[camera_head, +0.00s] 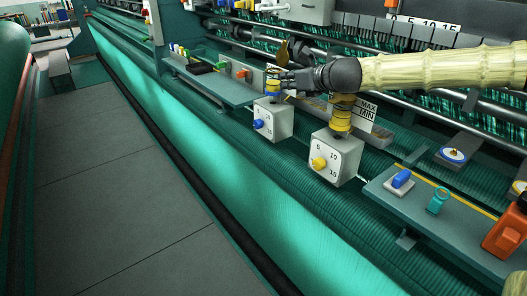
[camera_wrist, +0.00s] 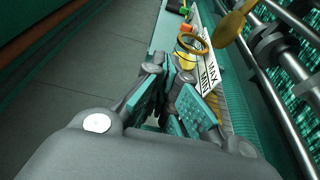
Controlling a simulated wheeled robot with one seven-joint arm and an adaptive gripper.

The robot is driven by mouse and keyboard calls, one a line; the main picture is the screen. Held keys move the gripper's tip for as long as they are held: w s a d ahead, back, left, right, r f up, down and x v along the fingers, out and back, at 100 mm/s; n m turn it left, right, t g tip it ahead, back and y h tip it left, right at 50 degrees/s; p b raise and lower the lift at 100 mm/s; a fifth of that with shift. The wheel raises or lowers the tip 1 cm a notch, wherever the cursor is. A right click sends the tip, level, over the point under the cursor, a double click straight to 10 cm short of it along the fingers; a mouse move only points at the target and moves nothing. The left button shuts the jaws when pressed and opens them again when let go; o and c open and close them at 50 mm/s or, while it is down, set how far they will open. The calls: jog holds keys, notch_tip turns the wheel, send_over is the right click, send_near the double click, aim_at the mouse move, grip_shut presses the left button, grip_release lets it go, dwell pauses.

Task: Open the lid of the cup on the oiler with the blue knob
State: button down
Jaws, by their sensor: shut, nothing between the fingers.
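The oiler with the blue knob (camera_head: 258,124) is a pale grey box with a dial face. In the wrist view the cup shows as a yellow body with a gold ring rim (camera_wrist: 193,43). A gold-brown disc, apparently its lid (camera_head: 283,52), stands tilted up above and behind the cup; it also shows in the wrist view (camera_wrist: 234,27), apart from most of the rim. My gripper (camera_head: 284,80) is shut and empty, its fingertips (camera_wrist: 168,70) close beside the cup. I cannot tell whether they touch it.
A second oiler with a yellow knob (camera_head: 319,163) stands in front to the right, its yellow cup under my wrist. A MAX/MIN plate (camera_head: 366,110) is behind it. A shelf with coloured switches (camera_head: 437,200) lies right. Metal rails run behind; the floor at left is clear.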

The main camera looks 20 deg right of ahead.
jog(key=s+a+f+n+g, duration=0.1)
jog(key=a+f+n, duration=0.1)
jog(key=f, duration=0.5)
jog(key=s+a+f+n+g+b, duration=0.1)
jog(key=s+a+f+n, duration=0.1)
jog(key=a+f, duration=0.2)
jog(key=s+a+f+n+g+b, duration=0.1)
jog(key=a+f+n, duration=0.1)
jog(key=f, duration=0.7)
jog(key=shift+s+a+f+g+h, duration=0.3)
jog(key=shift+s+a+h, duration=0.05)
jog(key=shift+a+h, duration=0.05)
jog(key=s+a+f+n+g+h, duration=0.1)
jog(key=s+a+f+n+g, duration=0.15)
jog(key=s+f+n, duration=0.7)
jog(key=s+a+f+n+g+h, duration=0.1)
jog(key=s+f+n+g, duration=0.2)
jog(key=s+f, duration=1.2)
jog(key=s+d+f+n+g+h, duration=0.1)
jog(key=s+f+n+g, duration=0.1)
jog(key=s+f+n, duration=0.4)
jog(key=s+d+f+n+g+h, duration=0.1)
jog(key=s+f+n+g, duration=0.1)
jog(key=s+f+n, duration=0.5)
jog(key=s+f, duration=0.4)
jog(key=s, duration=0.5)
jog(key=shift+s+d+f, duration=0.15)
jog(key=shift+d, duration=0.05)
